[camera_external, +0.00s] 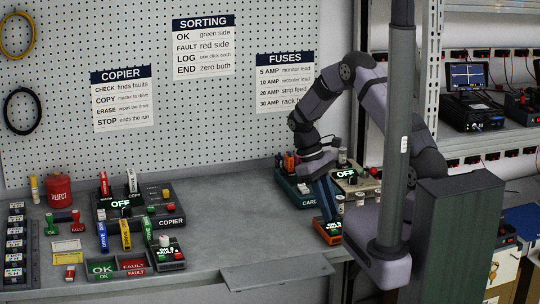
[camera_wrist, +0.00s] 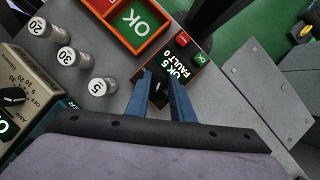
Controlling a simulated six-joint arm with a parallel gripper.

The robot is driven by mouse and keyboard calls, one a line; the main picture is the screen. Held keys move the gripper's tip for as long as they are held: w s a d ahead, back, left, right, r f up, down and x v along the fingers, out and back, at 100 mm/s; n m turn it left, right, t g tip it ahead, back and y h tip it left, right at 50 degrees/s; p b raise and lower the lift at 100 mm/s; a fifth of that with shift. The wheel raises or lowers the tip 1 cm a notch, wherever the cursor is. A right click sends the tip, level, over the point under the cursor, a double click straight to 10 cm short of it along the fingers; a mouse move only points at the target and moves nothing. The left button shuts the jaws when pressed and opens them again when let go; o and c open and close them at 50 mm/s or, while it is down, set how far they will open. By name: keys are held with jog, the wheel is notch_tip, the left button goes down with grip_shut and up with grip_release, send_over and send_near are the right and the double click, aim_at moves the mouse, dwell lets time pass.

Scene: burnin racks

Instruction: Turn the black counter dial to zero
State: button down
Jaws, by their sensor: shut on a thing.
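The counter (camera_wrist: 190,62) is a dark box in the wrist view. Its display (camera_wrist: 178,67) reads OK 5 and FAULT 0, beside a red button (camera_wrist: 182,39) and a green one (camera_wrist: 199,57). The black dial (camera_wrist: 158,87) shows partly between my blue fingers, with a pale mark on it. My gripper (camera_wrist: 160,77) is shut on the dial, and the fingers hide its sides. In the external view my gripper (camera_external: 329,214) reaches down to an orange-edged unit (camera_external: 328,232) with a lit display, near the bench front.
An orange tray (camera_wrist: 148,42) with green OK panels lies close to the counter. White numbered fuses (camera_wrist: 66,57) stand to the left, near a beige box (camera_wrist: 28,75) with another black dial. The copier panel (camera_external: 172,222) is further left on the bench.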

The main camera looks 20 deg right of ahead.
jog(key=m+y, duration=0.1)
jog(key=m, duration=0.1)
jog(key=m+y, duration=0.1)
jog(key=m, duration=0.2)
jog(key=shift+w+d+g, duration=0.15)
jog(key=shift+g, duration=0.25)
jog(key=m+y, duration=0.1)
jog(key=m, duration=0.4)
jog(key=shift+d+r+y, duration=0.1)
jog(key=shift+d+y, duration=0.05)
jog(key=shift+y, duration=0.25)
jog(key=shift+m, duration=0.4)
jog(key=c, duration=1.6)
grip_release()
jog(key=shift+o, duration=0.2)
jog(key=b+v, duration=0.2)
jog(key=v, duration=0.5)
jog(key=shift+d+r, duration=0.1)
jog(key=shift+r, duration=0.05)
